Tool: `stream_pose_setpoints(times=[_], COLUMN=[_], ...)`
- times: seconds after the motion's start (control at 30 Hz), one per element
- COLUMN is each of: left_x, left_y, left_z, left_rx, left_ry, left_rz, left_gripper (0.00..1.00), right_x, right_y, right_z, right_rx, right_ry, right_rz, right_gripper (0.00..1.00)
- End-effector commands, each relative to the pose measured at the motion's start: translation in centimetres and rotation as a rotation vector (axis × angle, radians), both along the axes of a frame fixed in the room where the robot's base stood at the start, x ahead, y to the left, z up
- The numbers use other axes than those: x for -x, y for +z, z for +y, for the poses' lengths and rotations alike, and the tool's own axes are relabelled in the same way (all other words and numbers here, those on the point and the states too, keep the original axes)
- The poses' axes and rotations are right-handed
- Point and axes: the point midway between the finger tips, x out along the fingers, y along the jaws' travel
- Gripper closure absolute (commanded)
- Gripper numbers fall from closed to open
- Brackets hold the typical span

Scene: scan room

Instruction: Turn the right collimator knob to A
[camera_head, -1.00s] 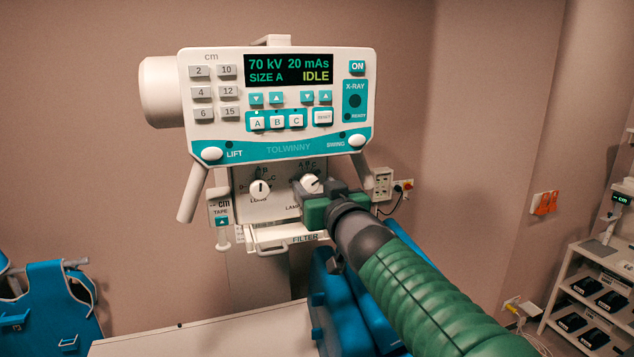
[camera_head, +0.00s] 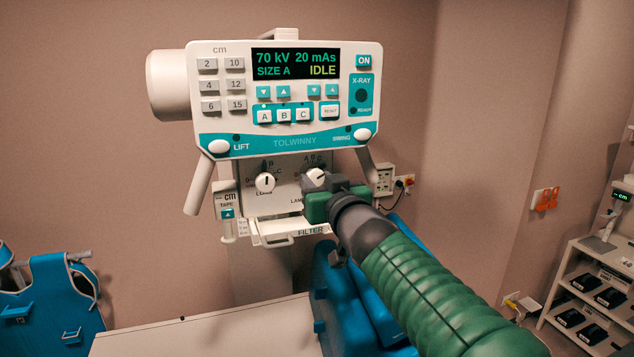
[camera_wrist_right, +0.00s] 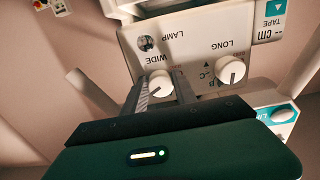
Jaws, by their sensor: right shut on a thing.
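The right collimator knob (camera_head: 315,178) is a round white knob on the collimator front below the console, with a dark pointer line that seems to tilt up and right in the head view. Letters A, B and C arc above it. In the wrist view, upside down, this knob (camera_wrist_right: 158,82) sits between the fingers of my right gripper (camera_wrist_right: 160,90), beside the word WIDE. My right gripper (camera_head: 321,191) is shut on the knob. The left knob (camera_head: 264,182), marked LONG (camera_wrist_right: 231,70), stands free with its pointer upward in the head view. My left gripper is not in view.
The console (camera_head: 285,95) hangs directly above the knobs; its screen reads 70 kV, 20 mAs, SIZE A, IDLE. A tape unit (camera_head: 227,214) hangs left of the collimator. A filter tray (camera_head: 290,232) is below. A white table (camera_head: 200,332) lies lower still.

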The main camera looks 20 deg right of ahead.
Motion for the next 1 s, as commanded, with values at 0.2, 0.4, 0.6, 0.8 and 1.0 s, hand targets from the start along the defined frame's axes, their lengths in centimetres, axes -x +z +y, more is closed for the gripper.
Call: stream_pose_setpoints(times=[0.2, 0.4, 0.6, 0.8, 1.0], left_x=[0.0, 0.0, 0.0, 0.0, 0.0], left_y=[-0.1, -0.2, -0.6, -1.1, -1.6], left_z=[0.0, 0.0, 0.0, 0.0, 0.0], left_rx=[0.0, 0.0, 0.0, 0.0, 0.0], left_ry=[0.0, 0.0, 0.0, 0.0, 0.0], left_rz=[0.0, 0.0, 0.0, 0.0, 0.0], left_gripper=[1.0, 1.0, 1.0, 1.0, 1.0], right_x=[0.0, 0.0, 0.0, 0.0, 0.0], right_y=[0.0, 0.0, 0.0, -0.1, 0.0], right_z=[-0.1, -0.1, -0.2, -0.3, -0.3], right_rx=[0.01, 0.043, 0.132, 0.299, 0.49], right_ry=[-0.001, -0.002, -0.002, -0.003, -0.002], right_rz=[-0.001, -0.003, -0.007, -0.012, -0.018], right_gripper=[1.0, 1.0, 1.0, 1.0, 1.0])
